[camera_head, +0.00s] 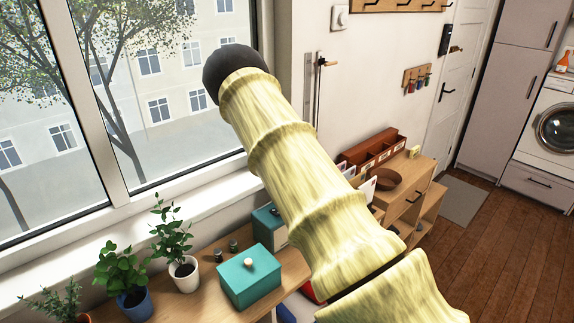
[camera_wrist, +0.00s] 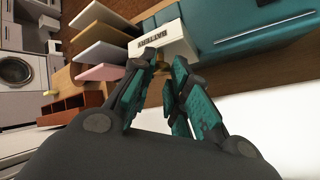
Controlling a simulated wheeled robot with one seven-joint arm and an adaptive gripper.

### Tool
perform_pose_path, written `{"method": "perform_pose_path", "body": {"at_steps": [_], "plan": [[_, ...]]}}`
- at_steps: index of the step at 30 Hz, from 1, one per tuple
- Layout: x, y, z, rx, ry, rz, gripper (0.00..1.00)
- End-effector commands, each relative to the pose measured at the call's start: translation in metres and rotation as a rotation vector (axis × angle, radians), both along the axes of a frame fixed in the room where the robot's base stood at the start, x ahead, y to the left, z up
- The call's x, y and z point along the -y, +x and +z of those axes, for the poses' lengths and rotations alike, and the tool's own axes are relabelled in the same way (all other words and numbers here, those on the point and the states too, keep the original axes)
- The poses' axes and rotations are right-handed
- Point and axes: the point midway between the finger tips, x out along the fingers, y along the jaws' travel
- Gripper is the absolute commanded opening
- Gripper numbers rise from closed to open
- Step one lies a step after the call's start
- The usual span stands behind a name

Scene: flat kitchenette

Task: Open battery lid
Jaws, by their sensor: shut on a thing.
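A white piece with the printed word "BATTERY" (camera_wrist: 166,40) shows in the wrist view, beside a teal surface (camera_wrist: 235,25) with a silver bar. My gripper (camera_wrist: 160,72) is just in front of it, its teal fingers close together on a small tan knob-like part. The fingers hide most of that part, and I cannot tell how the lid sits. In the head view my arm hides my gripper. A second teal box (camera_head: 268,222) is partly hidden behind my arm there.
A teal box with a pale round knob (camera_head: 249,264) stands on the wooden table (camera_head: 212,298). Potted plants (camera_head: 183,272) line the window side. A wooden shelf unit (camera_head: 415,205) stands farther back. Brown floor (camera_head: 510,250) is clear at the right. Coloured panels (camera_wrist: 100,55) stand near my gripper.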

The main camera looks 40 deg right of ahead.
Motion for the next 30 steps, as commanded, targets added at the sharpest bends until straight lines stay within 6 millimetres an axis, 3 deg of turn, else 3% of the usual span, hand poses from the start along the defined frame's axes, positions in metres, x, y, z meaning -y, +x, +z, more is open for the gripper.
{"method": "perform_pose_path", "body": {"at_steps": [1, 2, 6, 30], "plan": [[-0.0046, -0.005, -0.0173, -0.011, 0.017, -0.006, 0.0], [-0.0048, -0.0049, -0.0175, -0.012, 0.017, -0.005, 0.19], [-0.0029, -0.006, -0.0169, -0.012, 0.016, -0.008, 0.41], [0.0005, -0.0048, -0.008, -0.008, 0.007, -0.006, 0.41]]}}
